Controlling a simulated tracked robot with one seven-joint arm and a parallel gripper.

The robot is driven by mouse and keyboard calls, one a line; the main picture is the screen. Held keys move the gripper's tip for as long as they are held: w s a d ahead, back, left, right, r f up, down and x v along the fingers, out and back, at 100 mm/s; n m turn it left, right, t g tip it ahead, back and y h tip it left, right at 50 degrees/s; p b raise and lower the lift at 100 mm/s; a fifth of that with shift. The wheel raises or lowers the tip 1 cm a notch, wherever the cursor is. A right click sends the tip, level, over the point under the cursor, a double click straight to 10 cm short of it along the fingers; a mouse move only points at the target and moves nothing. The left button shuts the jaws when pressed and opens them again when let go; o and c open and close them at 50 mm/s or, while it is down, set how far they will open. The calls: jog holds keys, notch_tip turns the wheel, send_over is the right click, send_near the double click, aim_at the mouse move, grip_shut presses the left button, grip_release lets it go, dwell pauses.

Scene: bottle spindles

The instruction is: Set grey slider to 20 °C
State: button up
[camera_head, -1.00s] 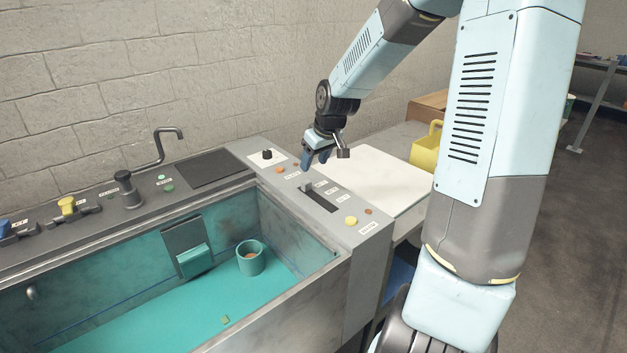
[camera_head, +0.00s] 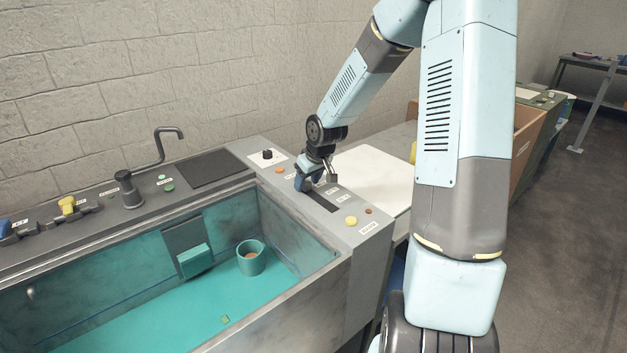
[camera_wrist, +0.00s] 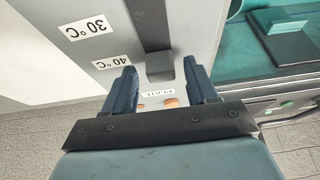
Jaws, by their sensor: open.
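The grey slider (camera_wrist: 160,66) is a small block at the near end of a dark slot (camera_wrist: 150,22) in the wrist view, close to the 40 °C label (camera_wrist: 110,62). The 30 °C label (camera_wrist: 88,27) is farther along the slot; no 20 °C label shows in the wrist view. My gripper (camera_wrist: 162,70) is open, with one blue finger on each side of the slider. Whether a finger touches it I cannot tell. In the head view my gripper (camera_head: 304,184) is down at the slot's far end and hides the slider; the slot (camera_head: 322,203) runs on toward the front.
A yellow button (camera_head: 351,221) and a small red-brown one (camera_head: 368,211) are on the panel in front of the slot. A black knob (camera_head: 267,154) is behind. The teal-lined basin (camera_head: 150,318) lies left, a white board (camera_head: 375,180) right.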

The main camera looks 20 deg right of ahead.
jog(key=shift+f, duration=0.1)
grip_shut()
dwell(0.6)
